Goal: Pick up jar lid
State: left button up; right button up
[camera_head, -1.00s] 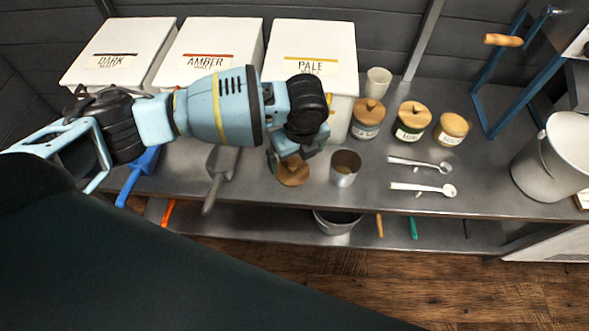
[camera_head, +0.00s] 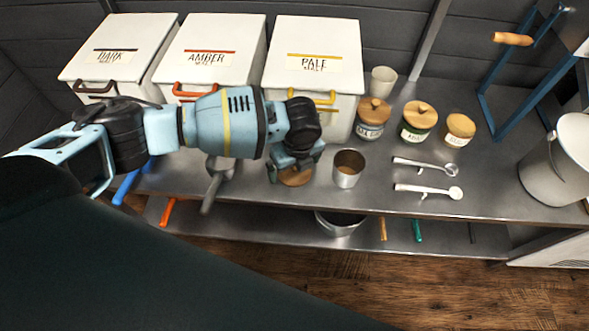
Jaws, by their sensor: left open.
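The jar lid (camera_head: 296,178) is a round wooden disc lying on the grey metal bench, left of an open metal cup (camera_head: 348,167). My left gripper (camera_head: 290,172) points down right over the lid, with its fingers open at the lid's edges. The wrist and fingers hide the upper part of the lid, and I cannot tell if the fingers touch it. My right gripper is not in view.
Three jars with wooden lids (camera_head: 419,121) stand behind, to the right, near a white cup (camera_head: 382,80). Two spoons (camera_head: 427,190) lie right of the metal cup. White malt bins (camera_head: 313,68) line the back. A scoop (camera_head: 216,181) lies to the left.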

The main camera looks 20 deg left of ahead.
pick_arm(q)
jog(key=shift+c, duration=0.3)
jog(key=c, duration=0.9)
jog(key=shift+o, duration=0.2)
jog(key=shift+r, duration=0.2)
jog(key=shift+r, duration=0.2)
notch_tip(320, 180, up, 3)
jog(key=shift+r+p, duration=0.15)
jog(key=shift+p, duration=0.45)
jog(key=s+r+p, duration=0.1)
jog(key=s+p, duration=0.1)
jog(key=s, duration=1.4)
jog(key=shift+d+p, duration=0.2)
jog(key=shift+p, duration=0.2)
